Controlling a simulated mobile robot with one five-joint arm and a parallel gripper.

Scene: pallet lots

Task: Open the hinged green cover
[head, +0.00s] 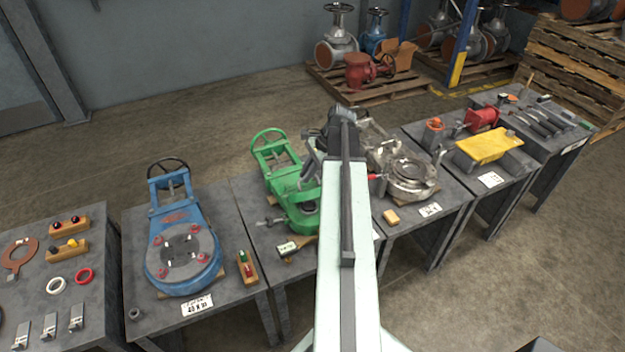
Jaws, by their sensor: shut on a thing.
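A green valve body (276,182) with a green handwheel (267,143) stands on a grey table left of my arm. Its green cover (300,196) is at the near right end of the body. My gripper (312,168) is at the cover's upper right side, shut on the cover. The fingertips and the exact grip point are small and partly hidden by my arm. How far the cover is tilted is hard to tell.
A blue valve (183,245) stands on the table to the left, beside a wooden block with buttons (246,267). A bare metal valve (408,175) is close on the right. A yellow cover (489,146) and a red part (481,118) stand farther right.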

